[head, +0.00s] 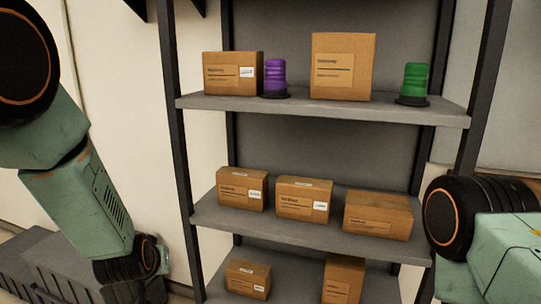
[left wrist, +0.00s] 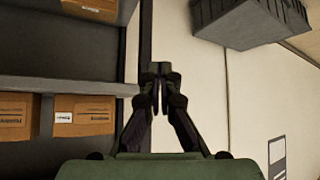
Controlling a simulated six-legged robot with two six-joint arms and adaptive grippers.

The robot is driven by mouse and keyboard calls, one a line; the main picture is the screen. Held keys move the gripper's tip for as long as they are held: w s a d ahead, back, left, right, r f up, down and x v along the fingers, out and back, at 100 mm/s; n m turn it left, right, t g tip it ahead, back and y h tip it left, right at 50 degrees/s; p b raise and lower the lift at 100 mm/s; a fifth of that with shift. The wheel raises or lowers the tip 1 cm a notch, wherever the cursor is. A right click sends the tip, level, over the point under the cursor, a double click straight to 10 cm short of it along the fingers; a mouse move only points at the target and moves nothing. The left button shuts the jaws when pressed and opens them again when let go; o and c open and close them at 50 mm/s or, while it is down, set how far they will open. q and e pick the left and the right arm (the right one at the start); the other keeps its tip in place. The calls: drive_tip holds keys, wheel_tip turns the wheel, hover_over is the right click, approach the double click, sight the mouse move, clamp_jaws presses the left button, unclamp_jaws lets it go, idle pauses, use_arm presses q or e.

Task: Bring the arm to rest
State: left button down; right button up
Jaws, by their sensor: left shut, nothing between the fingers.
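My left arm (head: 75,205) hangs down at the left of the head view, bent, beside the shelf and apart from it. Its gripper fingers do not show clearly there. In the left wrist view my left gripper (left wrist: 158,72) has its fingertips together with nothing between them, in front of the pale wall and a dark shelf post. Part of my right arm (head: 505,250) shows at the lower right of the head view; its gripper is out of view.
A grey metal shelf (head: 330,108) holds several cardboard boxes (head: 343,66), a purple beacon (head: 275,77) and a green beacon (head: 413,83). A dark grey crate (head: 55,262) stands at the lower left, near my left arm; it also shows in the left wrist view (left wrist: 250,22).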

use_arm(q)
drive_tip(key=s+f+g, duration=0.3)
drive_tip(key=s+f, duration=0.4)
drive_tip(key=s, duration=0.6)
drive_tip(key=s+d+f+m+g+h, duration=0.1)
drive_tip(key=s+f+g, duration=0.2)
drive_tip(key=s+f, duration=0.4)
drive_tip(key=s+d+f+g, duration=0.1)
drive_tip(key=s+f+g, duration=0.2)
drive_tip(key=s, duration=1.6)
wheel_tip(320, 180, down, 4)
drive_tip(key=shift+s+f+m+h, duration=0.1)
drive_tip(key=shift+s+m+h, duration=0.2)
drive_tip(key=shift+m, duration=0.1)
drive_tip(key=shift+d, duration=0.1)
